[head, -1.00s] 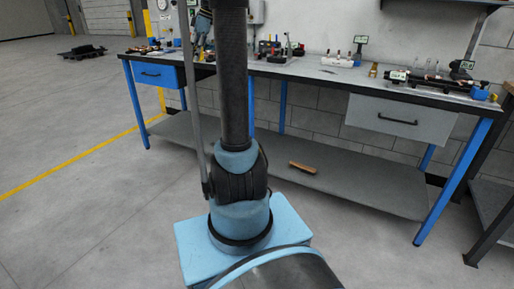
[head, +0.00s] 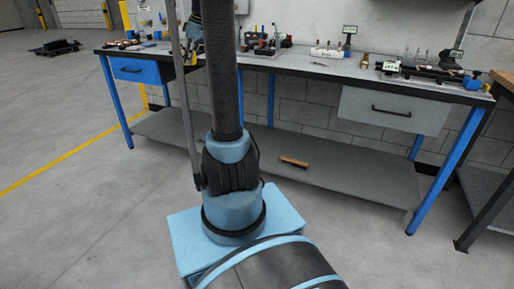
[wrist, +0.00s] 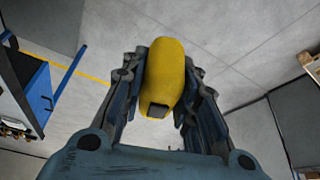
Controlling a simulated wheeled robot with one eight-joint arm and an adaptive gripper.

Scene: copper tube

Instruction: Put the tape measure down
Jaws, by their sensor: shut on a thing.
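The yellow tape measure (wrist: 165,72) is in my gripper (wrist: 160,95) in the wrist view. It is a rounded yellow body with a dark patch at its near end. Both fingers flank it, shut on it, and it is held with grey floor behind it. In the head view my arm column stands in front of the workbench (head: 300,68), and I cannot clearly make out the tape measure there.
The bench top carries small tools, a white rack (head: 326,53) and a black fixture (head: 425,72) at the right. Its lower shelf (head: 350,178) holds a brown brush (head: 293,162). Bare stretches of bench top lie between items. A darker table (head: 490,185) stands at right.

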